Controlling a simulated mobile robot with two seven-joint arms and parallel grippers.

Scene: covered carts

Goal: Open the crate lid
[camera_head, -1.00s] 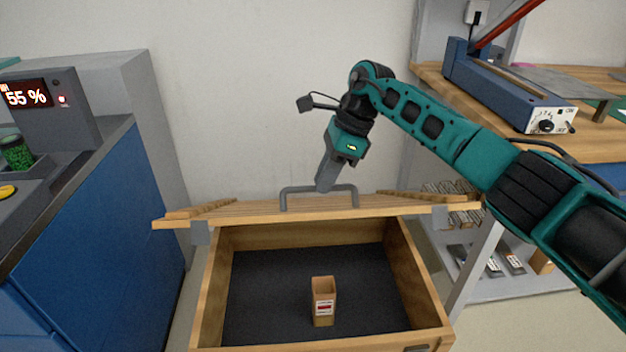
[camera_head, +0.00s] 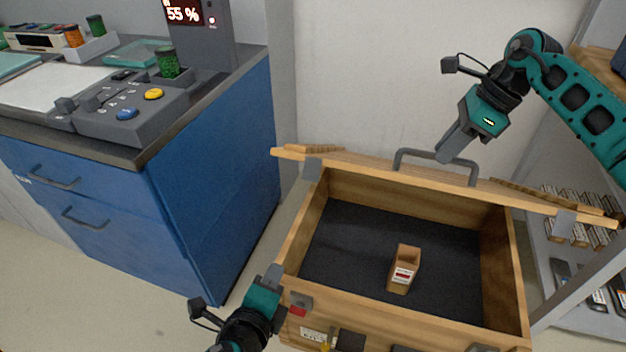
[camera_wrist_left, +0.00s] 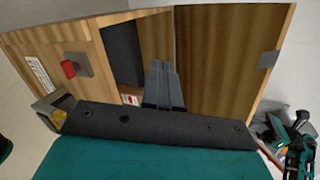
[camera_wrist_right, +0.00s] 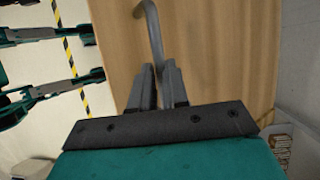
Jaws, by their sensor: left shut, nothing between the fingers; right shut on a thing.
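The wooden crate (camera_head: 330,307) stands on the floor with its dark-lined inside in view. Its lid (camera_head: 375,169) is open, raised at the far side and seen nearly edge-on. A grey bar handle (camera_head: 436,158) is on the lid. My right gripper (camera_head: 444,154) is shut on the handle; the right wrist view also shows the handle (camera_wrist_right: 152,40) between the fingers. My left gripper (camera_head: 274,274) is shut and empty by the crate's near left corner; its fingers (camera_wrist_left: 160,72) show in the left wrist view.
A small carton (camera_head: 403,270) stands inside the crate. A blue cabinet (camera_head: 215,180) with a control panel on top is to the left. A shelf (camera_head: 590,300) with boxed items is at the right, close to the lid's end. A wall is behind the lid.

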